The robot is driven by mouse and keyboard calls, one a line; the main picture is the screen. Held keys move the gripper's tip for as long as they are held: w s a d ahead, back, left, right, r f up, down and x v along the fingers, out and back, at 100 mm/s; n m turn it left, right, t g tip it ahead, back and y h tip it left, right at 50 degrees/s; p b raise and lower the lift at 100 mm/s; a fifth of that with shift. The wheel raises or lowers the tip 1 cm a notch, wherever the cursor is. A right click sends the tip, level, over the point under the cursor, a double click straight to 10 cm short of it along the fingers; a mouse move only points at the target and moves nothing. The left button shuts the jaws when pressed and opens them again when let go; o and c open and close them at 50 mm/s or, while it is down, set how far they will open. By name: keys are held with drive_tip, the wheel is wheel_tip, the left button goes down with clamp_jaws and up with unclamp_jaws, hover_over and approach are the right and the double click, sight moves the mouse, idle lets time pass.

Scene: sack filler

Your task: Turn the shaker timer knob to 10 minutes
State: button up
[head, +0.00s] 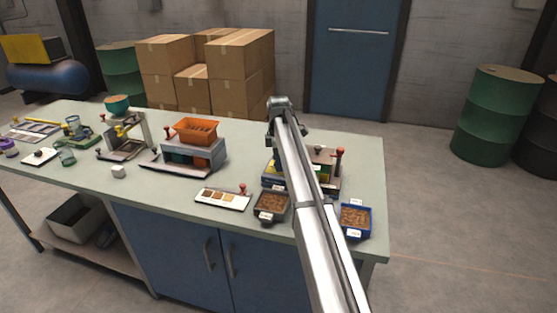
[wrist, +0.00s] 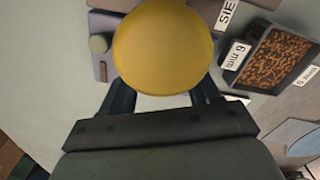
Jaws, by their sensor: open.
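My gripper (wrist: 162,88) is open in the wrist view, with its two dark fingers apart. A large round yellow disc (wrist: 162,45) lies just ahead of the fingers and covers their tips. I cannot tell whether the fingers touch it, and no marks or pointer show on it. In the head view, a machine with yellow and blue parts (head: 326,177) and red-topped knobs stands at the table's right end, partly hidden by my arm. It may be the shaker. I cannot pick out its timer knob or read its setting there.
A blue tray of brown grains (head: 355,220) and a dark tray of grains (head: 271,206) stand near the front edge. A tray labelled 6 mm (wrist: 270,58) is right of the disc. An orange hopper (head: 196,131) is left of my arm.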

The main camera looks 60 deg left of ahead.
drive_tip(key=c, duration=1)
drive_tip(key=shift+c, duration=0.2)
drive_tip(key=shift+m, duration=0.3)
drive_tip(key=m, duration=0.4)
drive_tip(key=shift+m, duration=0.3)
drive_tip(key=m, duration=0.5)
drive_tip(key=shift+m, duration=0.3)
drive_tip(key=o, duration=1)
